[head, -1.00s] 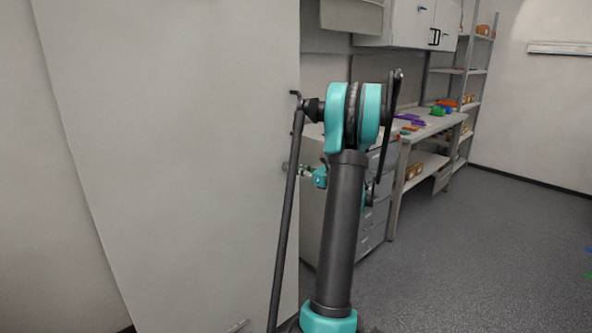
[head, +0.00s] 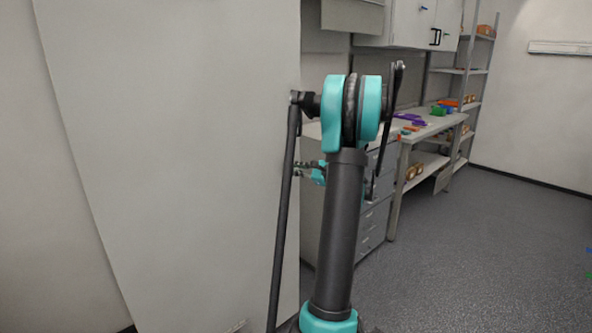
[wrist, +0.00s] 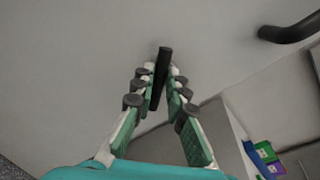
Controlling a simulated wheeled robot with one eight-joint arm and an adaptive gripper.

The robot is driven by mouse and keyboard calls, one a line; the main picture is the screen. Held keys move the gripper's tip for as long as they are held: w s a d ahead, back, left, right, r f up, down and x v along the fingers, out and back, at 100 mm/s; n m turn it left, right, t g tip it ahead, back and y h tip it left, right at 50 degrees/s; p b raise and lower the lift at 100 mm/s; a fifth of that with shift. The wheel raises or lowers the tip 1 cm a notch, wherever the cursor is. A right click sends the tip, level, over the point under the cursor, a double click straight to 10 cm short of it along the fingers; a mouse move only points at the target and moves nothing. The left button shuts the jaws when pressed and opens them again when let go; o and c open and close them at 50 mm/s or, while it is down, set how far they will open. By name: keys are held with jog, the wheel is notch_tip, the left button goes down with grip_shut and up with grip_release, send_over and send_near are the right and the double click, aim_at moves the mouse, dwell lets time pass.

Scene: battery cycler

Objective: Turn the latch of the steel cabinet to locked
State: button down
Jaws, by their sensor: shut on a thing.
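The steel cabinet (head: 170,160) shows as a large, plain pale-grey face filling the left of the head view. In the wrist view its grey surface (wrist: 80,60) lies beyond the fingers. The latch (wrist: 164,56) is a short black bar there, standing between the fingertips, with its upper end bare. My gripper (wrist: 160,78) is shut on the latch, with green-padded fingers on both sides of it. In the head view my gripper (head: 305,168) is small and partly behind my arm, at the cabinet's right edge. The latch is hidden there.
A dark curved handle (wrist: 290,30) is at the wrist view's upper right. A grey drawer unit (head: 375,225) and a workbench (head: 440,125) with coloured items stand to the right. Shelves (head: 475,70) are farther back.

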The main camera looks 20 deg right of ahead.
jog(key=n+h, duration=0.1)
jog(key=n, duration=0.5)
jog(key=n+h, duration=0.1)
jog(key=n, duration=0.1)
jog(key=shift+s+a+f+n+h, duration=0.1)
jog(key=shift+a+f+n+h, duration=0.2)
jog(key=shift+a+n, duration=0.1)
dwell(0.4)
jog(key=c, duration=1.5)
grip_release()
jog(key=shift+c, duration=0.2)
jog(key=v, duration=1.2)
jog(key=shift+f, duration=0.1)
